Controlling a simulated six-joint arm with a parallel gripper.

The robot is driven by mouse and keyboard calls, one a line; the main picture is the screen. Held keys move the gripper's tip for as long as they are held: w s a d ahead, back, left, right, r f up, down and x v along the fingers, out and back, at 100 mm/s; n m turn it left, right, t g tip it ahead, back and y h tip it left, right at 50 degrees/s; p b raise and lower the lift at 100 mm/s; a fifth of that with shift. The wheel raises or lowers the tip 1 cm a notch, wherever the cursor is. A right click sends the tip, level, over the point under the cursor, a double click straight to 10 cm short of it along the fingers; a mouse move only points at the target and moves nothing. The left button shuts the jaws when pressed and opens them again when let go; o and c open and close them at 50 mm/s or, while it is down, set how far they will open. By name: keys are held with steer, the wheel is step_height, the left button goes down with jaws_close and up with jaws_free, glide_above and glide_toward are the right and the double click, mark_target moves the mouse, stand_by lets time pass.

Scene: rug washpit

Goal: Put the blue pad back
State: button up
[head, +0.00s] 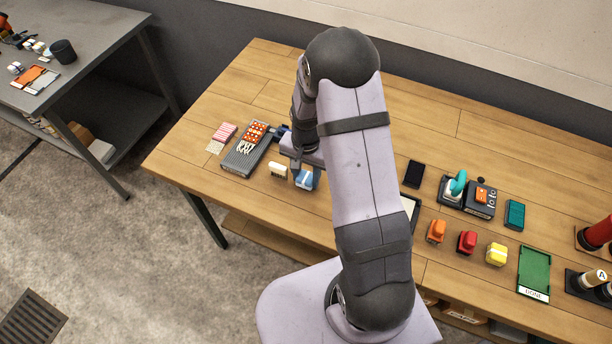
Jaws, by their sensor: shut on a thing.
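The blue pad (308,180) is a small blue block with a pale top, at the front edge side of the wooden table, left of my arm. My gripper (301,168) points down over it and is shut on it. My gripper and wrist hide part of the pad, and I cannot tell whether it touches the table. A white pad (278,169) lies just left of it. An orange pad (436,231), a red pad (467,242) and a yellow pad (496,254) stand in a row right of my arm.
A grey tray (240,160) with orange and white pieces lies left of my gripper. Right of my arm are a dark device (481,200), a teal box (515,214) and a green tray (535,270). The table's back middle is clear. My arm hides its centre.

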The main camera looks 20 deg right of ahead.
mark_target(306, 177)
steer(key=shift+f, duration=0.55)
steer(key=shift+f, duration=0.1)
steer(key=o, duration=0.9)
steer(key=shift+o, duration=0.2)
step_height(306, 177, up, 12)
steer(key=b, duration=0.3)
steer(key=shift+r, duration=0.2)
steer(key=s+a+n, duration=0.2)
steer(key=s+n, duration=0.2)
steer(key=s, duration=0.4)
steer(key=s+a+n, duration=0.2)
steer(key=s+n, duration=0.3)
steer(key=s, duration=0.4)
steer(key=shift+a+r, duration=0.15)
steer(key=shift+a, duration=0.15)
